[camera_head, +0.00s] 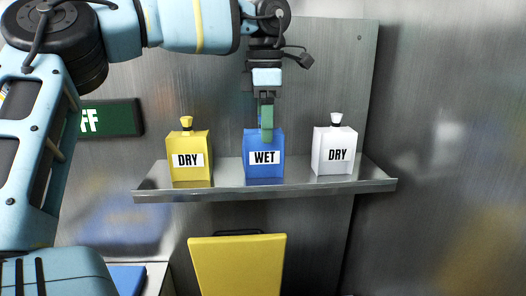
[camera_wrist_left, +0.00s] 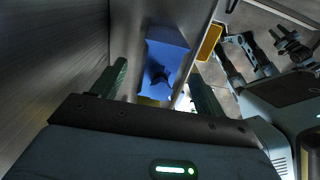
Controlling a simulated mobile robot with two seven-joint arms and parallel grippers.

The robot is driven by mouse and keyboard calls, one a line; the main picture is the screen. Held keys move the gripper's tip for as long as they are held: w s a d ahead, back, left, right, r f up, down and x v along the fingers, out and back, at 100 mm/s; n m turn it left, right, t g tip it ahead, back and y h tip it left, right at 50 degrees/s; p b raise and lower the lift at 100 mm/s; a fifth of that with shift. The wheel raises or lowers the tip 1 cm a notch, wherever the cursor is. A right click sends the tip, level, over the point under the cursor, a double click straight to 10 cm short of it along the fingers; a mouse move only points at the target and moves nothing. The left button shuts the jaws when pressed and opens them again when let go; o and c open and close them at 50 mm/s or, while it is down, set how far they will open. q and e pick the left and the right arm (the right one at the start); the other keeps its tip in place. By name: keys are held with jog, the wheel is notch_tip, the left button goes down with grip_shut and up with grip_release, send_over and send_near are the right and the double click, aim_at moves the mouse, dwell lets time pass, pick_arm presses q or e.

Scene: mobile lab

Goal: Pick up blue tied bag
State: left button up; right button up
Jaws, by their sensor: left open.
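The blue tied bag (camera_head: 264,170), labelled WET, stands upright in the middle of a metal shelf (camera_head: 270,190). My left gripper (camera_head: 266,122) comes down from above, in front of the bag's top, and hides its tied neck in the head view. In the left wrist view the blue bag (camera_wrist_left: 165,52) and its dark tied neck (camera_wrist_left: 161,76) lie between the two green fingers of my open left gripper (camera_wrist_left: 158,84). The fingers look apart from the bag. My right gripper is not in view.
A yellow bag (camera_head: 187,142) labelled DRY stands left of the blue bag, and a white bag (camera_head: 335,166) labelled DRY stands right, with gaps between. A metal wall is behind the shelf. A yellow panel (camera_head: 238,265) is below. A green sign (camera_head: 112,118) is at left.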

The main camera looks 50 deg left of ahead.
aim_at(263, 146)
pick_arm(q)
jog(key=shift+s+f, duration=0.1)
jog(key=shift+f, duration=1.4)
jog(key=c, duration=1.1)
